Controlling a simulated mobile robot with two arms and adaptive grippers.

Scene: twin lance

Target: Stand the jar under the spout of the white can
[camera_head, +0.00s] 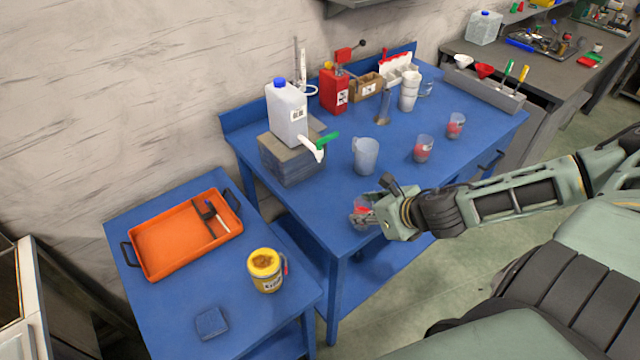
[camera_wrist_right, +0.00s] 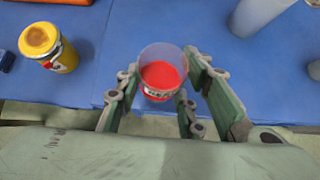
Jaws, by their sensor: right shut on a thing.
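The white can (camera_head: 288,112) with a blue cap stands on a grey block (camera_head: 291,158) at the back left of the blue table. Its white spout (camera_head: 319,153), with a green lever, points toward the front right. A clear jar (camera_head: 361,208) with red contents is at the table's front edge; the right wrist view shows it from above (camera_wrist_right: 162,70). My right gripper (camera_head: 372,217) is shut on this jar, its fingers on either side in the right wrist view (camera_wrist_right: 162,92). I cannot tell whether the jar touches the table. My left gripper is out of view.
A translucent jug (camera_head: 366,156) stands right of the spout. Two more clear jars with red contents (camera_head: 423,149) (camera_head: 455,125) stand further right. The lower table at left holds an orange tray (camera_head: 162,250) and a yellow tub (camera_head: 265,271). The tabletop before the block is clear.

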